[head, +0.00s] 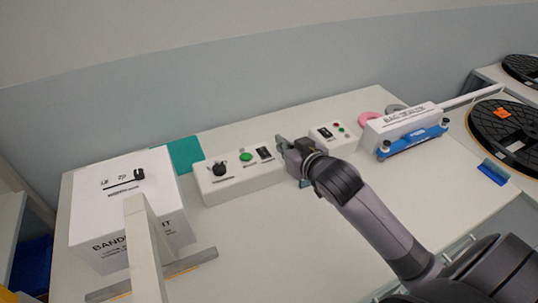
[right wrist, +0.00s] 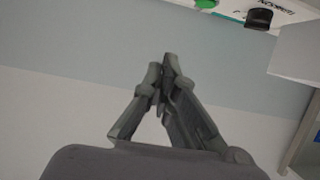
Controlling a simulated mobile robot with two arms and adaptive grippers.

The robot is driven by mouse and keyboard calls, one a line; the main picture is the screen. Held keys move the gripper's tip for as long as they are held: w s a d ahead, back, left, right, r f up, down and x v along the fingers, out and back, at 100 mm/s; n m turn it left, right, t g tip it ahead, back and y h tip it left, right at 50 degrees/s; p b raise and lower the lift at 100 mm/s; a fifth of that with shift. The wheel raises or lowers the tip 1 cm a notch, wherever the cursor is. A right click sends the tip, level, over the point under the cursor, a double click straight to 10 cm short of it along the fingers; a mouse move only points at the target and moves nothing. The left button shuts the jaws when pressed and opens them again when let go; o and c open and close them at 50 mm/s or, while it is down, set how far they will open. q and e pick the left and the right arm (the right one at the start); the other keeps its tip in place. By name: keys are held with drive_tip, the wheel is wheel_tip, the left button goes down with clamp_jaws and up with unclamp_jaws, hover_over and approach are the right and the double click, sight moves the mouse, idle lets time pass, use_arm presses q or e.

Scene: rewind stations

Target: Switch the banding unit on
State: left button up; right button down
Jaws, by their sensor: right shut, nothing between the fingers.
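The banding unit (head: 118,225) is a white lettered box at the left of the table in the head view. Its top has a slot with a black knob (head: 139,173) at the slot's right end. A white control box (head: 240,188) stands to its right, with a black rotary knob (head: 220,169), a green button (head: 246,157) and a dark switch (head: 265,153). My right gripper (head: 281,142) is shut and empty, beside this box's right end. In the right wrist view the gripper (right wrist: 167,70) has its fingertips together; the green button (right wrist: 205,3) and black knob (right wrist: 258,18) show above. My left gripper is out of view.
A pale upright post (head: 146,250) stands before the banding unit, with a grey bar (head: 190,264) at its foot. A smaller control box (head: 335,139), a white-and-blue sealer-like unit (head: 400,130) and black reels (head: 505,125) lie right. A teal mat (head: 184,153) lies behind.

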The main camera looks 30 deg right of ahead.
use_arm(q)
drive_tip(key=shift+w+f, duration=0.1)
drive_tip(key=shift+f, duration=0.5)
use_arm(e)
drive_tip(key=shift+f, duration=0.55)
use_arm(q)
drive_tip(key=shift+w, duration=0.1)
use_arm(e)
hover_over(263, 151)
drive_tip(key=s, duration=0.2)
drive_tip(key=f, duration=0.2)
drive_tip(key=f+p, duration=0.1)
drive_tip(key=shift+s+d+f, duration=0.15)
drive_tip(key=shift+d+f, duration=0.05)
drive_tip(key=shift+f, duration=0.2)
drive_tip(key=f, duration=0.2)
drive_tip(key=shift+s+f, duration=0.35)
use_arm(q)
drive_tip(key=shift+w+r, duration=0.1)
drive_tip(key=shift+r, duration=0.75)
use_arm(e)
drive_tip(key=shift+s+f, duration=0.1)
drive_tip(key=shift+f, duration=0.45)
